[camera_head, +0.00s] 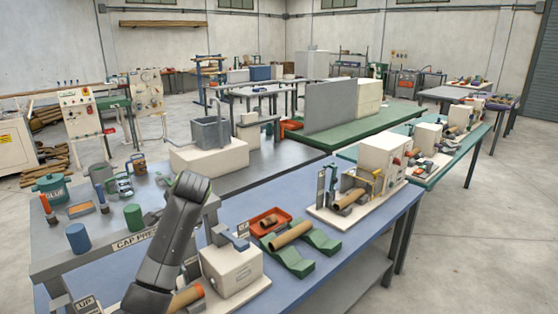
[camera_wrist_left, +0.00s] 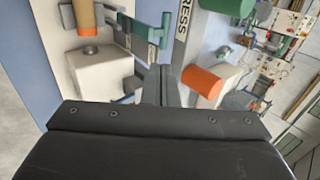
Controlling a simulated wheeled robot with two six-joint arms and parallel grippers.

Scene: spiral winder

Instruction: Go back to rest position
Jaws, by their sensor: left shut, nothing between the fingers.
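My left arm (camera_head: 165,245) rises from the lower left in the head view and bends at its top, in front of the tables. My left gripper (camera_wrist_left: 160,85) shows in the left wrist view as grey fingers beyond a dark body. It is shut with nothing held. A white machine block (camera_wrist_left: 100,75) with a tan tube (camera_wrist_left: 84,14) is beyond it. The gripper's fingertips are hidden in the head view. My right gripper is in neither view.
The blue table (camera_head: 320,270) holds a white block (camera_head: 232,272), a green cradle (camera_head: 320,242) with a cardboard tube (camera_head: 292,235), a red tray (camera_head: 264,216) and a winding machine (camera_head: 382,158). A blue cylinder (camera_head: 78,238) and green cylinder (camera_head: 133,217) stand on the grey table. Floor at right is clear.

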